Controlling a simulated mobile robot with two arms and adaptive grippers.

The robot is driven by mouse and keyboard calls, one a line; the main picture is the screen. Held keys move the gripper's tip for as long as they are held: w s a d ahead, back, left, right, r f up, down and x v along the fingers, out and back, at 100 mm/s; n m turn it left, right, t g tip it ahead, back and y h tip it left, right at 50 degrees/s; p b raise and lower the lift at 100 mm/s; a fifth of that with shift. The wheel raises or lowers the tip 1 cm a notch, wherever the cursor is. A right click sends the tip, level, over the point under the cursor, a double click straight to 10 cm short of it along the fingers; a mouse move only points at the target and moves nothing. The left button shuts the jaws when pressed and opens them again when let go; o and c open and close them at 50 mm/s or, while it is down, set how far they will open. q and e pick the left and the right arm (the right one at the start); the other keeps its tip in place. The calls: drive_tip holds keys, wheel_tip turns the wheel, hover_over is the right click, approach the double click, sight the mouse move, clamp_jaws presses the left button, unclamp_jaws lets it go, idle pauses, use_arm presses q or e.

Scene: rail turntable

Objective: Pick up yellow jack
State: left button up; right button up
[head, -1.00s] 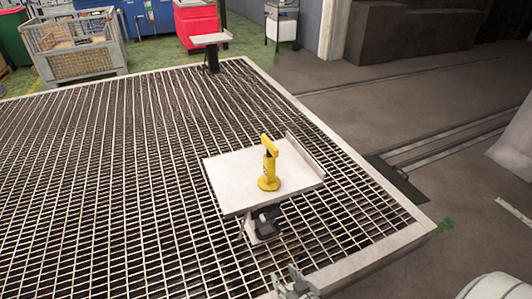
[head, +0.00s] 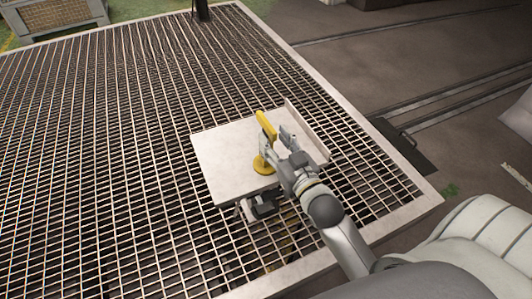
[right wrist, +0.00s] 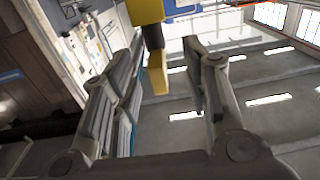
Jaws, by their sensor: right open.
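The yellow jack (head: 265,122) stands upright on the pale tray (head: 225,163), near the tray's raised right edge. My right gripper (head: 277,143) reaches in from the lower right and is open at the jack, covering part of its column. In the right wrist view, yellow parts of the jack (right wrist: 157,76) show ahead, between the two spread fingers (right wrist: 165,95) in the picture. I cannot tell whether a finger touches it. My left gripper is out of view.
The tray stands on a post above a wide metal grating (head: 110,150) with a pale frame. A wire crate (head: 55,18) is at the far left. Rails (head: 440,120) run over the dark floor at right. The tray's left part is bare.

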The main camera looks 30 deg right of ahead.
sight(266, 128)
drive_tip(key=shift+w+d, duration=0.1)
drive_tip(key=shift+w, duration=0.75)
drive_tip(key=w, duration=0.3)
drive_tip(key=shift+w+d+f+p, duration=0.1)
drive_tip(key=shift+w+p, duration=0.1)
drive_tip(key=shift+p, duration=0.2)
drive_tip(key=shift+w, duration=0.4)
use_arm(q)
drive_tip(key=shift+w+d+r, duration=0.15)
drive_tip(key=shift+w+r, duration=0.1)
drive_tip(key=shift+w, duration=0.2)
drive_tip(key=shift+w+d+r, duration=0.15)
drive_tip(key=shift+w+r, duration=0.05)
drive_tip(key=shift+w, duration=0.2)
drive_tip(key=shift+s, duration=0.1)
use_arm(e)
drive_tip(key=shift+c, duration=0.6)
clamp_jaws()
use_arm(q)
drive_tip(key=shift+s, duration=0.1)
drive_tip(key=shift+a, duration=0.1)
